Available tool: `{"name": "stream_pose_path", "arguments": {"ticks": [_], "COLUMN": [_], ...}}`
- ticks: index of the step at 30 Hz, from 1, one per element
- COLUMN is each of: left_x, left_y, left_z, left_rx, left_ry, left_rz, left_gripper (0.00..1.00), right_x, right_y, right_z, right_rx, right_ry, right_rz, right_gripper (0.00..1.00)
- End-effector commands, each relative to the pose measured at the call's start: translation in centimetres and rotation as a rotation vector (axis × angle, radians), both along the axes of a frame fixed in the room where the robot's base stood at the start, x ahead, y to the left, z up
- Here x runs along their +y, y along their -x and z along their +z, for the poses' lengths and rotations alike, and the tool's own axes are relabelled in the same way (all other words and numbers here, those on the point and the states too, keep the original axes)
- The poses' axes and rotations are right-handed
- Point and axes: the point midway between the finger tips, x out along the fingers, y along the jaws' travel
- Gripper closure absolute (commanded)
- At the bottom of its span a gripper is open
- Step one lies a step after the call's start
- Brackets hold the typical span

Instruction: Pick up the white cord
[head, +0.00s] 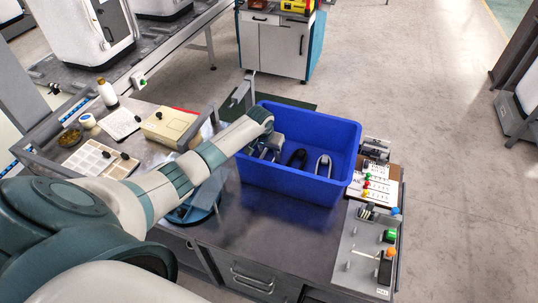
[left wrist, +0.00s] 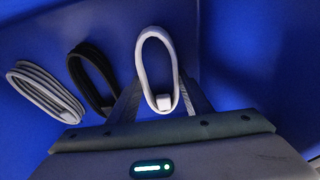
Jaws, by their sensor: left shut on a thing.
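The white cord (left wrist: 142,62) is a coiled loop, standing out between the fingers of my left gripper (left wrist: 160,103) in the left wrist view. The gripper is shut on the lower part of the loop. In the head view my left gripper (head: 266,152) reaches down into the left part of the blue bin (head: 287,187); the cord it holds cannot be made out clearly there. A black cord (left wrist: 92,76) and a grey cord (left wrist: 45,92) lie beside it; the black cord (head: 297,158) and grey cord (head: 323,166) also show in the head view. My right gripper is not in view.
The bin's walls stand close around my gripper. Right of the bin is a panel with coloured buttons (head: 364,250). Left are a beige box (head: 168,125), a white bottle (head: 107,94) and a tray (head: 97,160). The dark tabletop (head: 270,225) before the bin is clear.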

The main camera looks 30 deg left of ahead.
Motion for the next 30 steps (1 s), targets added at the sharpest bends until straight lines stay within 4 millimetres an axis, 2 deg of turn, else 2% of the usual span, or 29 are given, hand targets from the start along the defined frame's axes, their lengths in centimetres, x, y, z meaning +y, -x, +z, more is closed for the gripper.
{"name": "stream_pose_path", "arguments": {"ticks": [5,18,24,30], "left_x": [0.0,0.0,0.0,0.0], "left_y": [-0.1,-0.2,-0.1,-0.1], "left_z": [1.7,8.5,9.6,9.7], "left_rx": [-0.005,-0.005,-0.002,-0.001], "left_ry": [0.0,0.0,0.001,0.001], "left_rz": [-0.001,0.0,0.0,0.0], "left_gripper": [0.81,0.81,0.81,0.81], "right_x": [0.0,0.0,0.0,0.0], "right_y": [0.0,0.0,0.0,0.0], "right_z": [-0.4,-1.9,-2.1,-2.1], "right_rx": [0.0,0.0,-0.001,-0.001], "right_ry": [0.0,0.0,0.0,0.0], "right_rz": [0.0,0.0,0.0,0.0], "right_gripper": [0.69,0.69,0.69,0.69]}}
